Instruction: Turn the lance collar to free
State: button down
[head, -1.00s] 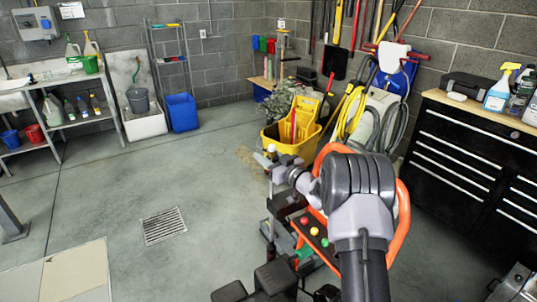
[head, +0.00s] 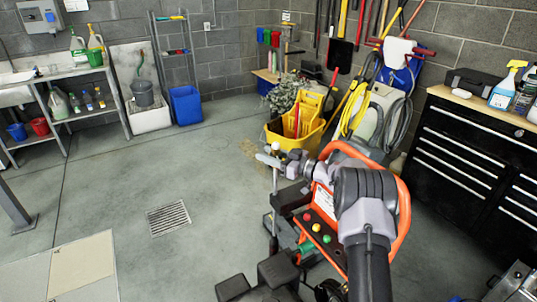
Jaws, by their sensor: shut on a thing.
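My gripper (head: 277,163) is at the left end of my arm, beside the top of a thin upright rod (head: 274,215) at the left side of the orange-framed cart. It is shut on a small pale grey piece (head: 265,158) there, which appears to be the lance collar. A small white knob (head: 276,147) stands just above it. The fingers and the collar are very small in this view. I cannot read any marking or the collar's turned position. My wrist and forearm hide part of the cart.
The cart has an orange frame (head: 402,222) and a panel with red, yellow and green buttons (head: 317,228). A yellow mop bucket (head: 282,136) stands behind it. A black tool chest (head: 455,150) is at right. The floor at left is clear around a drain grate (head: 168,218).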

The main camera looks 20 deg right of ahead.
jog(key=c, duration=0.9)
grip_release()
